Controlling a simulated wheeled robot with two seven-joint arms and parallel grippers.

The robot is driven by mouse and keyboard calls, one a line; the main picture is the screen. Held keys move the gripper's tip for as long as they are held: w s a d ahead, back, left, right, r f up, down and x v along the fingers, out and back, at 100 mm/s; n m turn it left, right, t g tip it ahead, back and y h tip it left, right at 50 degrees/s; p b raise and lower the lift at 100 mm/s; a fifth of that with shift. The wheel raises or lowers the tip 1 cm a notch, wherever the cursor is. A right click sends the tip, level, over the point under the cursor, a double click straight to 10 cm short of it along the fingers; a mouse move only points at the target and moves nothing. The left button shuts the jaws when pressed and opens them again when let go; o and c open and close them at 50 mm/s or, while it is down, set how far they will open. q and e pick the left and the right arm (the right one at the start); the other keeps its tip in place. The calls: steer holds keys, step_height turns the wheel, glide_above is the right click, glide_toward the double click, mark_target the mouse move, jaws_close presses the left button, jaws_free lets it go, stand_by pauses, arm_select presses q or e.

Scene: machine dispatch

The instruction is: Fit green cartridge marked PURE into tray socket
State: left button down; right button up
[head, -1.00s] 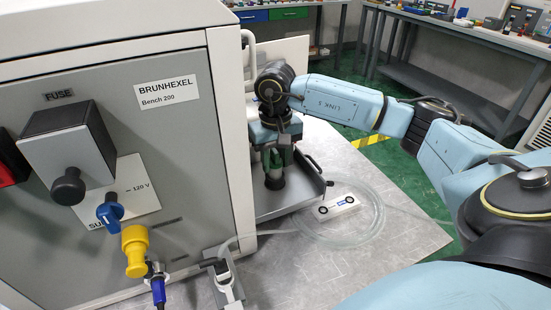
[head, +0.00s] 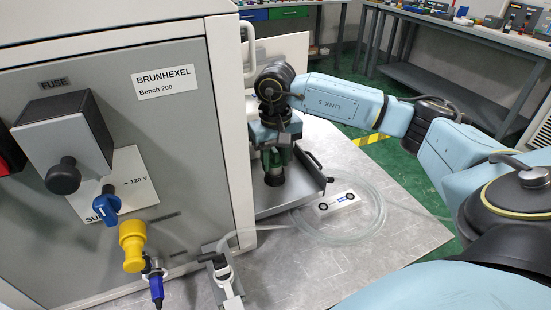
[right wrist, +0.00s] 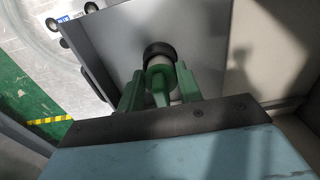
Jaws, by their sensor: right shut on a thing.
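My right gripper (head: 273,165) points down over the grey tray (head: 305,193) that sticks out of the side of the machine. It also shows in the right wrist view (right wrist: 160,88), with its green fingers shut on the green cartridge (right wrist: 159,80). A dark round ring (right wrist: 160,51) shows at the cartridge's far end, at the tray surface. The socket is hidden there, and I cannot tell how deep the cartridge sits. The PURE marking is not readable. My left gripper is not in view.
The grey BRUNHEXEL machine (head: 165,135) fills the left, close beside my right gripper. A clear hose (head: 372,222) lies coiled on the bench around a white plate with two black rings (head: 337,201). The bench (head: 350,255) is clear toward the front right.

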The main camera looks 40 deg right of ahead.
steer(key=shift+s+a+f, duration=0.1)
steer(key=shift+s+f, duration=0.05)
steer(key=shift+f, duration=0.3)
steer(key=shift+d+f+b, duration=0.3)
steer(key=shift+f+b, duration=0.35)
steer(key=shift+f, duration=0.05)
stand_by(0.6)
steer(key=o, duration=1.2)
steer(key=shift+d, duration=0.2)
steer(key=shift+a+r, duration=0.1)
steer(key=shift+r, duration=0.05)
steer(key=o, duration=0.4)
steer(key=shift+r, duration=0.1)
